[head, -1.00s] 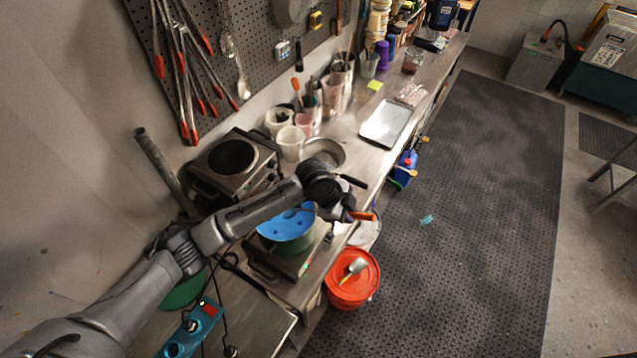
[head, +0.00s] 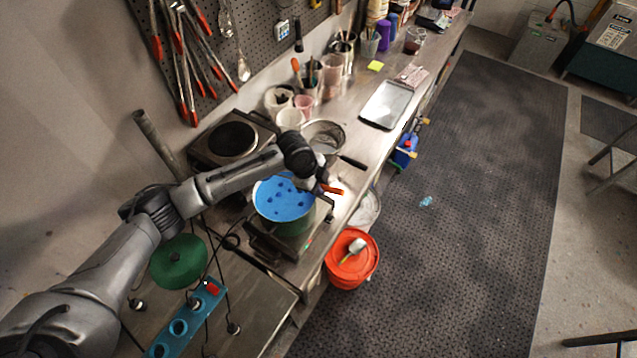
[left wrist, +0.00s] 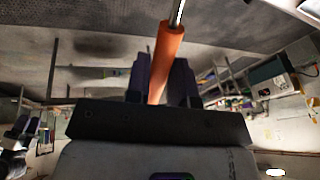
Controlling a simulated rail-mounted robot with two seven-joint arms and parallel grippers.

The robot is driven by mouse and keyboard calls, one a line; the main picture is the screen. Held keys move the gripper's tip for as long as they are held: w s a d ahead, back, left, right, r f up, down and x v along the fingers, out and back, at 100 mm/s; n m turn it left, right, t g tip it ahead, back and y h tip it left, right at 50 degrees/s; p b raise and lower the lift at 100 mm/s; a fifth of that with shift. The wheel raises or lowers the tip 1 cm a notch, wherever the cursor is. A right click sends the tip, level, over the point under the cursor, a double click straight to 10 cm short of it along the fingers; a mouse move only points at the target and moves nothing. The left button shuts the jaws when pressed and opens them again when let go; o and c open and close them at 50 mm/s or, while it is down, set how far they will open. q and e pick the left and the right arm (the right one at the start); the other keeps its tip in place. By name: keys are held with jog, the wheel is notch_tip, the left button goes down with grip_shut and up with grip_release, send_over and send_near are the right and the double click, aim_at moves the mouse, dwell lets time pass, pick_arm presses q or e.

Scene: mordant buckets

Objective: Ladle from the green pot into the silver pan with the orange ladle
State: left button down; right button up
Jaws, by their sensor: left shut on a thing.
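The green pot (head: 292,228) stands on a hotplate, filled with blue liquid (head: 285,197) with darker spots. My left gripper (head: 322,186) is at the pot's right rim. It is shut on the orange handle of the ladle (head: 334,190). In the left wrist view the orange handle (left wrist: 166,52) sits between the fingers (left wrist: 160,82), with a metal shaft beyond it. The ladle's bowl cannot be made out. The silver pan (head: 326,132), with a black handle, is behind the gripper, partly hidden by my wrist. My right gripper is not in view.
A second hotplate (head: 232,142) stands behind my arm. A green disc (head: 178,262) and a blue holder (head: 188,322) are at the front left. An orange-red bucket (head: 352,268) stands below the bench edge. White cups (head: 290,118) and a tray (head: 386,104) lie farther back.

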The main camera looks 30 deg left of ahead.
pick_arm(q)
notch_tip(320, 180, down, 10)
jog(key=b, duration=0.6)
jog(key=shift+f, duration=0.2)
dwell(0.3)
jog(key=shift+r, duration=0.15)
dwell(0.8)
jog(key=shift+r+p, duration=3.5)
jog(key=shift+r, duration=0.45)
